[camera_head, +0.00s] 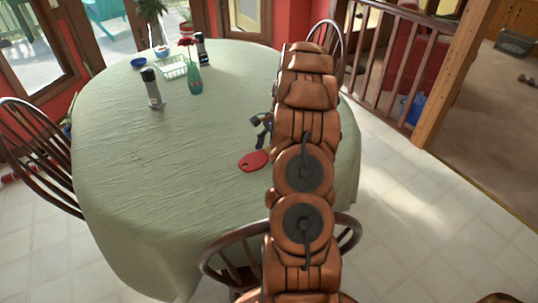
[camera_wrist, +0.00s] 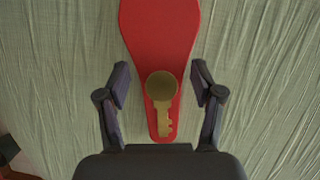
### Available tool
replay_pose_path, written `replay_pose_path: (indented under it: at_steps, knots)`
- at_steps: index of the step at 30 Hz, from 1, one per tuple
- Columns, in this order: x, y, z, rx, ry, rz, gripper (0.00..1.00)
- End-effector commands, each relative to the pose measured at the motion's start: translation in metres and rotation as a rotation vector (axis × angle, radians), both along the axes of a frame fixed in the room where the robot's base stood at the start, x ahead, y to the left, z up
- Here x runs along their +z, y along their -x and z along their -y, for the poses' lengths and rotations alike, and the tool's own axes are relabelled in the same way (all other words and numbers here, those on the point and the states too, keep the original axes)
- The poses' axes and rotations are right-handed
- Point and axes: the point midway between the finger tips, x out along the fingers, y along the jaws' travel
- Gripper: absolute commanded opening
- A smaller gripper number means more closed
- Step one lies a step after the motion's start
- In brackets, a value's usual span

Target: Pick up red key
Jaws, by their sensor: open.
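The red key (camera_head: 253,161) lies flat on the green tablecloth, near the right side of the table. In the wrist view its red body (camera_wrist: 160,35) is wide at the top and narrows downward. A gold key shape (camera_wrist: 162,92) shows on its narrow end; I cannot tell whether it is attached or lies on top. My gripper (camera_head: 260,131) is just beyond the red key in the head view. In the wrist view my gripper (camera_wrist: 161,84) is open, with one dark finger on each side of the narrow end and nothing held. I cannot tell its exact height above the cloth.
The oval table (camera_head: 130,190) also holds a dark-topped shaker (camera_head: 152,89), a green vase (camera_head: 195,80), a wire basket (camera_head: 172,68) and a blue bowl (camera_head: 138,62), all farther back. Chairs stand around the table. The cloth left of the red key is clear.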

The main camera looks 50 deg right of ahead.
Motion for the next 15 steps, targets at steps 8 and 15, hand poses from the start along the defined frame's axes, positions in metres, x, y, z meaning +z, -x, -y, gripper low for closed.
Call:
replay_pose_path:
  at_steps: [8, 15]
  knots:
    - [0.0010, -0.0004, 0.0005, -0.001, 0.002, 0.002, 0.56]
    - [0.0010, -0.0005, 0.0005, 0.001, 0.002, 0.001, 0.31]
